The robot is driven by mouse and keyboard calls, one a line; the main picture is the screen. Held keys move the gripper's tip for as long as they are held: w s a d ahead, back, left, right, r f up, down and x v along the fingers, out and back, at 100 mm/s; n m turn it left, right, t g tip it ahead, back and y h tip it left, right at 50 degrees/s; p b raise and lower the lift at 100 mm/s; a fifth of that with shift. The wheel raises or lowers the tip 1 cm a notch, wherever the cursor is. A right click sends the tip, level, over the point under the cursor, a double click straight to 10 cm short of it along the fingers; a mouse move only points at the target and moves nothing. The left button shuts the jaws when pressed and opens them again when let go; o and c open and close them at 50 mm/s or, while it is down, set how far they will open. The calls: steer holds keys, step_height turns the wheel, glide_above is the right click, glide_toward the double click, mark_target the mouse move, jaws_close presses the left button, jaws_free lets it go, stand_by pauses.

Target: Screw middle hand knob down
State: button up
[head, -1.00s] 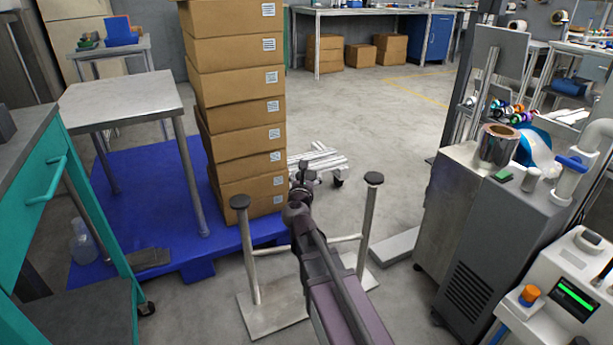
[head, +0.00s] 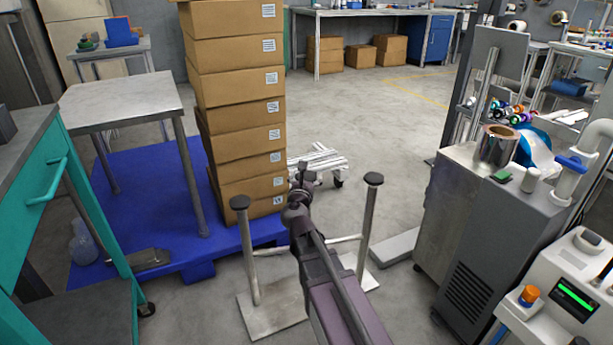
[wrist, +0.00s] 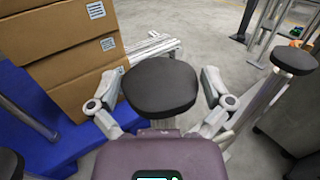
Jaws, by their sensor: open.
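The middle hand knob (wrist: 160,84) is a black round cap, large in the wrist view. My gripper (wrist: 161,90) is open, with one grey finger on each side of the knob. Small gaps seem to show between fingers and knob; I cannot tell whether either touches. In the head view my gripper (head: 302,180) is at the end of my purple arm, between two posts, and the middle knob is mostly hidden there. The left post carries a black knob (head: 240,202) and the right post another black knob (head: 374,179); the right knob also shows in the wrist view (wrist: 294,60).
A tall stack of cardboard boxes (head: 238,110) stands on a blue pallet (head: 145,205) behind and left of the posts. The posts rise from a metal base plate (head: 270,317). A grey machine cabinet (head: 485,245) stands to the right.

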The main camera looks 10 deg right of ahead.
steer(key=v, duration=0.7)
steer(key=shift+s+r, duration=0.1)
stand_by(0.4)
steer(key=a+r+n+y+p, duration=0.35)
steer(key=a+n+y, duration=0.45)
steer(key=n, duration=0.8)
step_height(320, 180, down, 4)
steer(key=s+a+n+g+y+p, duration=0.25)
steer(key=n+g+y, duration=0.25)
steer(key=n, duration=0.6)
steer(key=s+d+f+n+g+h+p, duration=0.3)
steer(key=s+d+n+g, duration=0.3)
steer(key=s+d+n, duration=0.15)
steer(key=s+d+f+n+g+h+p, duration=0.35)
steer(key=s+d+n+g, duration=0.25)
steer(key=s, duration=0.2)
step_height(320, 180, up, 38)
steer(key=p, duration=3.7)
